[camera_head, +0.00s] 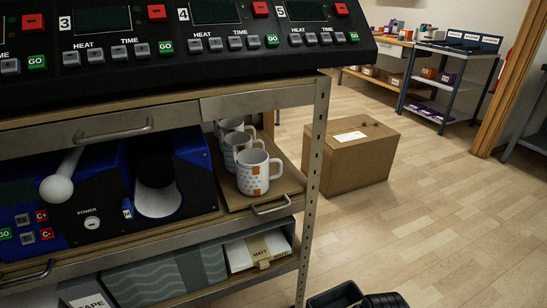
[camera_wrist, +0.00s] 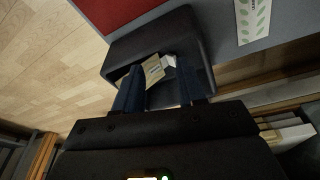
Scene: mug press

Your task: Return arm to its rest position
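In the wrist view my gripper (camera_wrist: 161,82) shows two dark blue fingers with a clear gap between them. It looks open. A beige card-like piece (camera_wrist: 154,68) and a pale piece show through the gap, inside a black rounded frame or bin (camera_wrist: 140,45). I see no finger closed on them. In the head view dark shapes are cut off at the bottom edge, right of the shelf; I cannot tell whether they are part of my arm. Three white mugs stand in a row on a wooden shelf tray, the nearest one (camera_head: 253,173) with an orange patch.
A control panel (camera_head: 200,60) spans the top left. Below it, a blue press (camera_head: 100,195) stands on the metal-framed shelf. A cardboard box (camera_head: 348,165) sits on the floor. A grey workbench (camera_head: 450,75) stands at the back right. The wooden floor (camera_head: 430,220) at right is clear.

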